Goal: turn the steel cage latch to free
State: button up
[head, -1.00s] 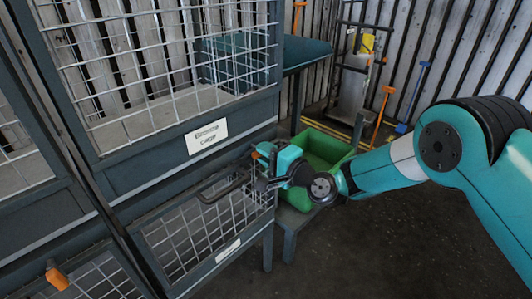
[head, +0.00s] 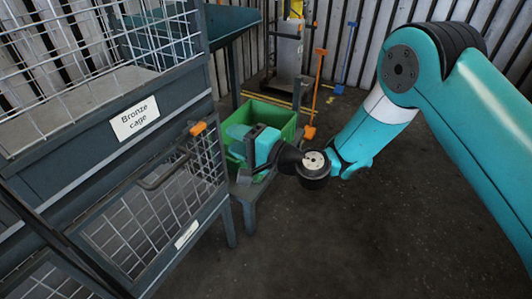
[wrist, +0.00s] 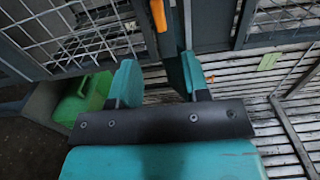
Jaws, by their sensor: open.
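The orange latch (head: 198,128) sits at the top right corner of a lower wire-mesh cage door in the head view. This door's small label (head: 187,234) is too small to read, so I cannot tell whether it is the steel cage. My gripper (head: 246,162) is open and empty, to the right of and apart from the latch in the picture. In the wrist view, my gripper (wrist: 157,70) shows its two teal fingers spread, with an orange latch handle (wrist: 158,14) beyond them near the top edge.
The upper cage carries a "Bronze cage" label (head: 134,117). A dark bar handle (head: 163,172) sticks out of the lower door. A green bin (head: 270,117) stands behind my gripper. An orange-handled tool (head: 315,95) leans farther back. The floor at front right is clear.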

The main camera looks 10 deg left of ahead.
jog(key=b+v, duration=0.7)
jog(key=b, duration=0.2)
jog(key=shift+s+d, duration=0.15)
jog(key=shift+d, duration=0.2)
